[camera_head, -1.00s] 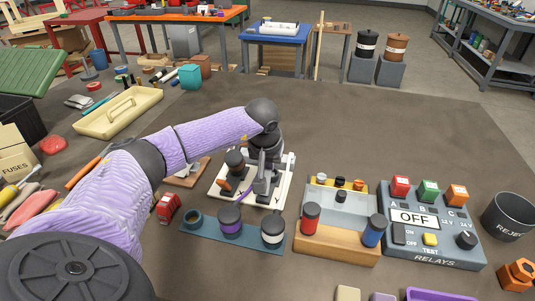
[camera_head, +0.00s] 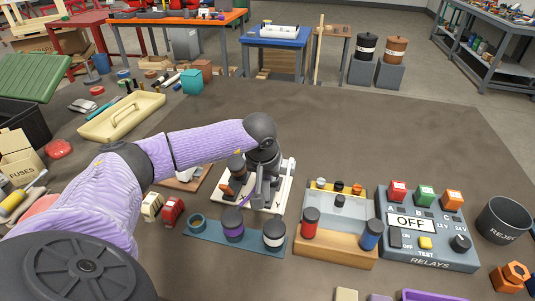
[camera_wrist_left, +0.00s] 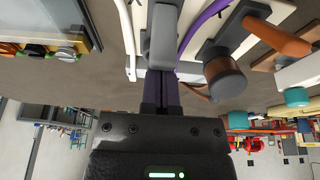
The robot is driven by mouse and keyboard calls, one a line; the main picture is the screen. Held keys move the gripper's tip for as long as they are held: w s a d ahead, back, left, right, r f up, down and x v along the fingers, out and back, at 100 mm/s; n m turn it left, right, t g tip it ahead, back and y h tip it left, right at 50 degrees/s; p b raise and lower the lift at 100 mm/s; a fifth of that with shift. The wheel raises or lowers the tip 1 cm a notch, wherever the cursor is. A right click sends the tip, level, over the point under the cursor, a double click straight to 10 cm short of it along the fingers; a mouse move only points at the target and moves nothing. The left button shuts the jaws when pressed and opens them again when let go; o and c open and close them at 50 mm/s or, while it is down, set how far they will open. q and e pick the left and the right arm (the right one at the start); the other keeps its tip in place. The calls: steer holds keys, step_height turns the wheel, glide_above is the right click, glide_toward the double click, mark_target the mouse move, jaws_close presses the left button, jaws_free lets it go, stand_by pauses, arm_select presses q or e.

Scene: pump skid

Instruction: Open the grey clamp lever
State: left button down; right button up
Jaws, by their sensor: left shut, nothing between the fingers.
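The grey clamp lever (camera_wrist_left: 160,42) is close in front of my fingertips in the left wrist view. It is upright there, over the white base plate (camera_wrist_left: 200,15). In the head view the white base plate (camera_head: 284,196) carries the pump parts, partly hidden behind my wrist. My left gripper (camera_head: 262,178) points down over this plate. In the left wrist view its dark fingers (camera_wrist_left: 160,78) are together and empty, at the lever's near end. I cannot tell whether they touch it. My right gripper is in neither view.
A brown-and-grey knob and an orange handle (camera_wrist_left: 277,37) stand beside the lever. A blue tray (camera_head: 208,231) with dark canisters lies in front. A wooden fuse block (camera_head: 335,242) and the relay box (camera_head: 445,250) stand right.

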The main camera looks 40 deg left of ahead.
mark_target(264, 188)
arm_select(q)
steer(key=shift+s+d+f+p, duration=0.25)
steer(key=shift+s+d, duration=0.05)
steer(key=shift+s, duration=0.3)
steer(key=shift+s+d+f+p, duration=0.2)
steer(key=shift+s+d+p, duration=0.1)
steer(key=shift+s, duration=0.25)
steer(key=shift+s+d, duration=0.15)
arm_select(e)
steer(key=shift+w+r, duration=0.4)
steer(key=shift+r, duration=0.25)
arm_select(q)
steer(key=shift+f, duration=0.15)
steer(key=shift+w, duration=0.2)
steer(key=r+p, duration=0.1)
steer(key=r, duration=0.1)
steer(key=r+p, duration=0.3)
steer(key=r, duration=0.1)
steer(key=shift+w+a+r, duration=0.3)
steer(key=shift+w+a, duration=0.05)
steer(key=shift+w, duration=0.05)
steer(key=shift+f, duration=0.1)
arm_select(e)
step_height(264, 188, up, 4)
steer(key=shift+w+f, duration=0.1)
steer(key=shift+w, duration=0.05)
